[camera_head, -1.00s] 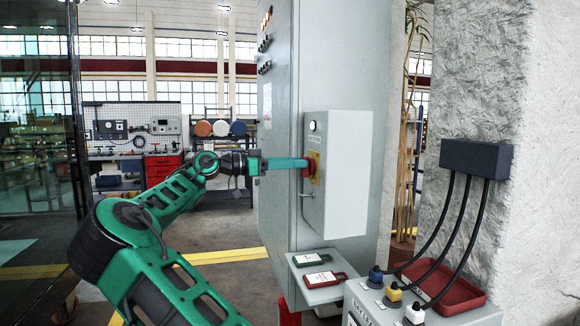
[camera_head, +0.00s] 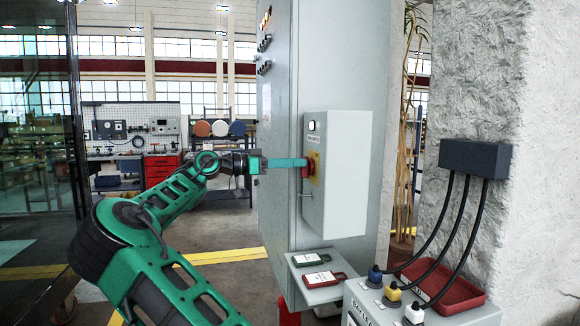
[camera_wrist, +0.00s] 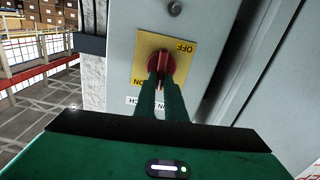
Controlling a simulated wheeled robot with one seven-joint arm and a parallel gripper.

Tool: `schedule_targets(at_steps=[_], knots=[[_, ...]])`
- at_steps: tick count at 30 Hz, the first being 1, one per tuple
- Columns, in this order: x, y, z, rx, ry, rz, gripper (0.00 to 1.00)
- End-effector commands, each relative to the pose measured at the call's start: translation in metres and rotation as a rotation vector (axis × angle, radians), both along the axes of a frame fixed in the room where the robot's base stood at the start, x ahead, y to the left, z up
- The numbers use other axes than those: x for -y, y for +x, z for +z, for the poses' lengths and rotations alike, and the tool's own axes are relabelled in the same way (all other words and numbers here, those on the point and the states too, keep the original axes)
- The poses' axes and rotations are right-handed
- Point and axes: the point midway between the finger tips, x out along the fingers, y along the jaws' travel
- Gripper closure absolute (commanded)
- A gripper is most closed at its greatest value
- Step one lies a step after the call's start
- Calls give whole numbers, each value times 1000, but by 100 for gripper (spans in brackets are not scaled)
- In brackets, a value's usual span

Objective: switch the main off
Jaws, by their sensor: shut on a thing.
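The main switch is a red rotary knob (camera_wrist: 161,62) on a yellow plate (camera_wrist: 184,60) lettered OFF and ON. The letters look upside down in the wrist view, OFF at upper right and ON at lower left. The knob (camera_head: 306,168) also shows on the grey switch box (camera_head: 342,185) in the head view. My gripper (camera_head: 302,163) reaches it from the left. Its two green fingers are shut on the knob, one on each side, and hide part of it. The knob's grip stands roughly upright in the wrist view; its exact setting is unclear.
The box is fixed to a tall grey cabinet (camera_head: 279,120). Below are a shelf with green (camera_head: 311,260) and red (camera_head: 324,279) tags, and a console with cable plugs and a red tray (camera_head: 450,292). A glass partition stands left. The floor between is open.

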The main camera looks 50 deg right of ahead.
Motion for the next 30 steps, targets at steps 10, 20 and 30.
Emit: schedule_targets(at_steps=[10,20,30], knots=[[4,8,2,-232,134,12,100],[6,13,-2,-503,297,12,100],[8,16,-6,-779,467,11,100]])
